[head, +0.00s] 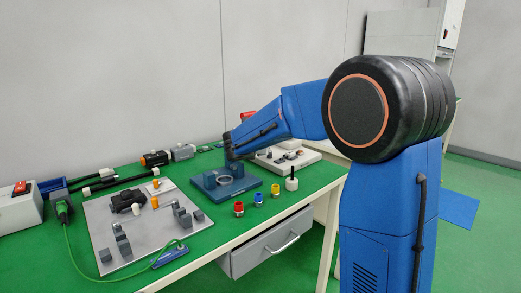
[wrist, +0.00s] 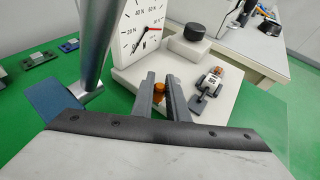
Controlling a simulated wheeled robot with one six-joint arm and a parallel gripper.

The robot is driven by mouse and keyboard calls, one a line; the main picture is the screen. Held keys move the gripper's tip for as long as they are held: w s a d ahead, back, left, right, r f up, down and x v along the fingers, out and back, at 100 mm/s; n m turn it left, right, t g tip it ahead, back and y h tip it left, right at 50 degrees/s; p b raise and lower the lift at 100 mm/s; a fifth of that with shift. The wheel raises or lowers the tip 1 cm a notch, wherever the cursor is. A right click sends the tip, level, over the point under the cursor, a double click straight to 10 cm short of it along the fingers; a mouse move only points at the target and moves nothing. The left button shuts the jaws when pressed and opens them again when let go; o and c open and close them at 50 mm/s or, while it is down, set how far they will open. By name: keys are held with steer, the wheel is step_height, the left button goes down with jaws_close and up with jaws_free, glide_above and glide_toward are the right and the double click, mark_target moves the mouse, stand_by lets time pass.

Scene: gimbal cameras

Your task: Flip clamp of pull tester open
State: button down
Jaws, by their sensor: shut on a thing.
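The pull tester is a white base (wrist: 132,73) with a dial gauge (wrist: 141,28) in the wrist view. Its white base also shows in the head view (head: 309,157), partly behind my arm. My gripper (wrist: 161,78) is over the base, below the dial, with its grey fingers shut on a small orange part (wrist: 158,88), which looks like a clamp handle. The fingers hide most of it, so I cannot tell the clamp's angle. A second small metal clamp-like part (wrist: 207,84) sits to the right on the base, apart from the fingers.
A black knob (wrist: 194,31) stands on the base behind the fingers. A metal column (wrist: 94,42) rises at left. In the head view, a blue fixture (head: 240,186), small coloured parts (head: 257,199) and a grey plate (head: 150,246) with blocks occupy the green table.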

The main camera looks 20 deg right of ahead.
steer(key=c, duration=1.7)
jaws_free()
steer(key=v, duration=1.7)
steer(key=shift+s+a+r, duration=0.1)
steer(key=shift+s+r, duration=0.05)
steer(key=shift+s, duration=0.05)
